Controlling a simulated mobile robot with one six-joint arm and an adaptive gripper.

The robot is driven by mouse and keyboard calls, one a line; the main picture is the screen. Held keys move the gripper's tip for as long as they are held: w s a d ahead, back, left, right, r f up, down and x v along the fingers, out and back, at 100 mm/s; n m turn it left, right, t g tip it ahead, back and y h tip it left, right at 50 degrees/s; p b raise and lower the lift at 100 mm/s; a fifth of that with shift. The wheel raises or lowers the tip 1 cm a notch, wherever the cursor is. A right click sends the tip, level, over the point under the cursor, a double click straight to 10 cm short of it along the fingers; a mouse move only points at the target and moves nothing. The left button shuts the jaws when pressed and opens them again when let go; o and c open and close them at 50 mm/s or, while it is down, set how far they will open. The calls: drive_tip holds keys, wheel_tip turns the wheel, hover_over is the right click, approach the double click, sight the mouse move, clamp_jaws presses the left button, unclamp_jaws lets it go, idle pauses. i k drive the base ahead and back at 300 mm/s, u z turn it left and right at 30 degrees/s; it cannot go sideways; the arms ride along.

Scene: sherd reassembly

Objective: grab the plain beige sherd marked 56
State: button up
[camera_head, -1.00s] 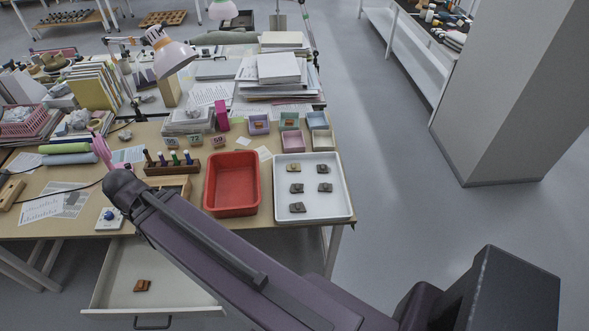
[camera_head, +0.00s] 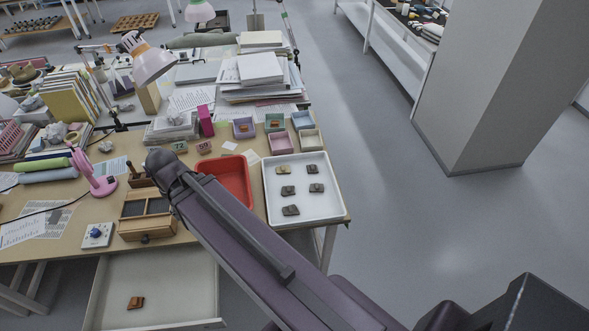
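A white tray (camera_head: 328,206) on the table's right end holds several small sherds. The one at its upper left is the lightest, a yellowish beige sherd (camera_head: 283,170); the others, such as the sherd at the front (camera_head: 290,210), are dark grey-brown. An orange-brown sherd (camera_head: 135,302) lies in an open drawer (camera_head: 180,285) below the table. Markings on the sherds are too small to read, so I cannot tell which is 56. My arm crosses the picture from the lower right to above the table, but my gripper is not in view.
A red tub (camera_head: 236,172), partly hidden by my arm, stands left of the tray. Small coloured boxes (camera_head: 278,143) stand behind it, some holding sherds. A pillar (camera_head: 510,90) rises at right; floor between is clear.

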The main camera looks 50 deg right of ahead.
sight(282, 169)
drive_tip(key=z, duration=1.4)
drive_tip(key=i, duration=0.6)
drive_tip(key=u, duration=0.05)
drive_tip(key=k, duration=0.6)
drive_tip(key=u, duration=0.1)
